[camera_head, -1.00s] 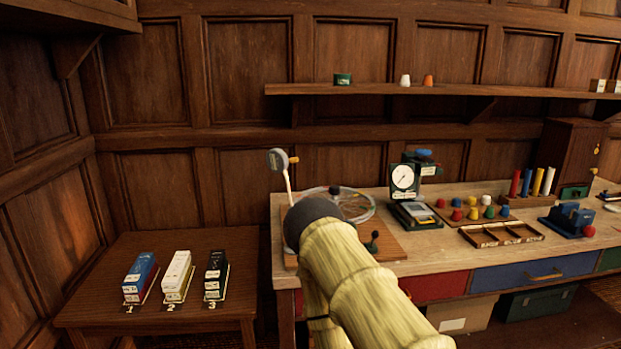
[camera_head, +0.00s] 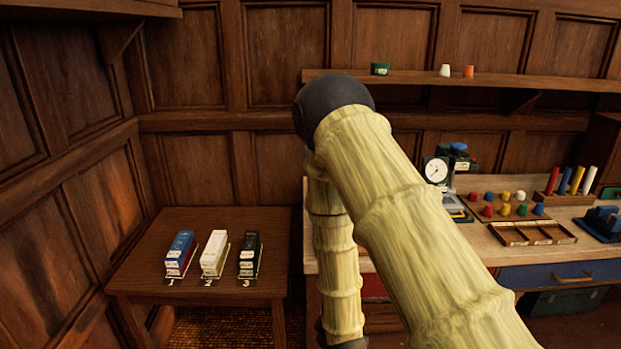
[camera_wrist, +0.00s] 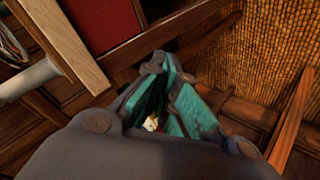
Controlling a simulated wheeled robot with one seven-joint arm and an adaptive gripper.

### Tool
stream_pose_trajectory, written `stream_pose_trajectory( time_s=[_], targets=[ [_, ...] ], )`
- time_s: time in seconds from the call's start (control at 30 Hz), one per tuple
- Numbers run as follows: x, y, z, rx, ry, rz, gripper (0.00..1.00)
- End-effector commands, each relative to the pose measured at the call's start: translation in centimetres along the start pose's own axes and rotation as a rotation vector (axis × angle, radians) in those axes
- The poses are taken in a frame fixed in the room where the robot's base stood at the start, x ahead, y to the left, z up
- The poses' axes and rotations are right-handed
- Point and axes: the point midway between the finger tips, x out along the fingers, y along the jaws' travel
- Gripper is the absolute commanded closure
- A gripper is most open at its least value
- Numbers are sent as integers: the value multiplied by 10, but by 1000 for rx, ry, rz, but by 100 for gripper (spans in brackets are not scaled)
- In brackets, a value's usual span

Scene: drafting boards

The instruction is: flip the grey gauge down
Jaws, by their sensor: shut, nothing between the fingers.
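My gripper (camera_wrist: 172,86) shows in the wrist view with its teal-padded fingers shut and nothing held. It hangs over the floor, apart from the bench. In the head view my arm covers the left end of the bench, where a grey round head on a pale stalk stood in the earlier frame; that piece is hidden there now. In the wrist view a pale grey rod (camera_wrist: 30,80) shows at the left, by the bench edge, but I cannot tell whether it belongs to that piece. A white-faced dial (camera_head: 436,170) on a dark stand stands farther right, upright.
A side table (camera_head: 130,283) at the left bears a blue block (camera_head: 181,251), a white block (camera_head: 214,252) and a black block (camera_head: 249,254). The bench (camera_head: 478,243) holds an open wooden tray (camera_head: 532,233) and several coloured knobs. A wall shelf (camera_head: 560,83) runs above.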

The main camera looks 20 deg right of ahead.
Motion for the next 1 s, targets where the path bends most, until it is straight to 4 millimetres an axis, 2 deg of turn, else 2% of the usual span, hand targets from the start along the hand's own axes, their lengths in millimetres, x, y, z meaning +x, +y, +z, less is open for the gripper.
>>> stream_pose_trajectory(
  time_s=[0.03,0.2,0.3,0.4,0.5,0.6,1.0],
  targets=[
    [-7,40,-40,-68,56,71,100],
    [-30,148,-147,-316,186,323,100],
    [-51,199,-198,-430,226,458,100],
    [-70,234,-233,-514,245,560,100],
    [-83,256,-255,-565,252,629,100],
    [-90,267,-265,-590,253,662,100],
    [-90,269,-267,-595,253,669,100]
  ],
)
